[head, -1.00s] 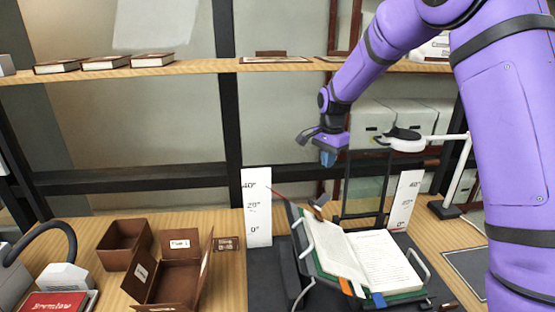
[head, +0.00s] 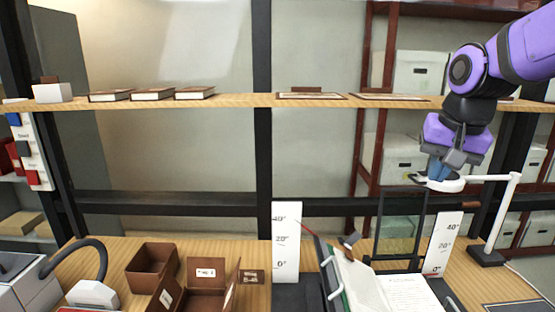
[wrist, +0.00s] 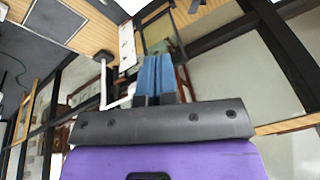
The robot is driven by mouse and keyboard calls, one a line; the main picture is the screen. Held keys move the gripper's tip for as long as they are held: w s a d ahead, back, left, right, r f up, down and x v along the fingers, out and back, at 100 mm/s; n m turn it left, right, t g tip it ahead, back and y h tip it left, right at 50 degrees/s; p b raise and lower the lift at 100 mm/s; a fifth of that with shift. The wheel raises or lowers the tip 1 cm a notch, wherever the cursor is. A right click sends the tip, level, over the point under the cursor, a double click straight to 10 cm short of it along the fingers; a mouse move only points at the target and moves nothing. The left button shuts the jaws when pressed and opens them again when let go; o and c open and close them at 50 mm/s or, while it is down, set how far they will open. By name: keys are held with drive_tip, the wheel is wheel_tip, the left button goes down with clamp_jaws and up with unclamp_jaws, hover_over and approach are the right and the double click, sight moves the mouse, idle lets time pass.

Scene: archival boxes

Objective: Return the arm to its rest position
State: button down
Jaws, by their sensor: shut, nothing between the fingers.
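My purple arm reaches in from the upper right of the head view. My gripper (head: 437,169) hangs at its end, in front of the shelf frame and close to the white lamp head in the picture. Its blue fingers are together with nothing between them. The wrist view also shows the gripper (wrist: 157,62), with its two blue fingers side by side and shut.
An open book (head: 372,288) lies on a cradle between angle scales (head: 286,243). A white lamp (head: 502,215) stands at the right. Brown boxes (head: 152,262) sit at the left. A wooden shelf (head: 240,101) with several books runs across the back.

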drive_tip(key=s+d+n+t, duration=0.1)
drive_tip(key=s+n, duration=0.3)
drive_tip(key=s, duration=1.2)
drive_tip(key=shift+s+d+f+n+t, duration=0.25)
drive_tip(key=shift+s+d+n+t, duration=0.05)
drive_tip(key=shift+t, duration=0.2)
idle(0.3)
